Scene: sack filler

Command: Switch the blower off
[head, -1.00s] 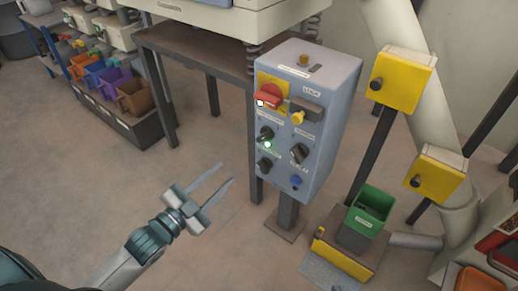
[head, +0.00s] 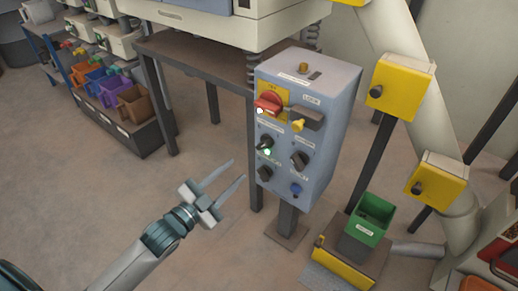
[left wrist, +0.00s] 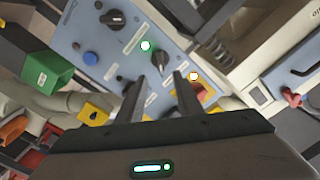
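The blue-grey control box (head: 325,115) stands on a post right of my left gripper. Its front has a red rotary handle (head: 268,104) on a yellow plate with a white lit lamp, and a yellow-tipped lever (head: 298,125). Below are a black knob (head: 265,142) with a green lit lamp (head: 267,152), two more black knobs (head: 300,159) and a blue button (head: 296,188). The labels are too small to tell which control is the blower's. My left gripper (head: 237,169) is open, empty and apart from the box. In the left wrist view its fingers (left wrist: 160,82) point at the panel.
Yellow boxes (head: 398,88) on posts and a thick pale pipe stand right of the control box. A green bin (head: 368,218) stands on the low right. A dark-legged table (head: 190,48) is behind. Floor around my left gripper is clear.

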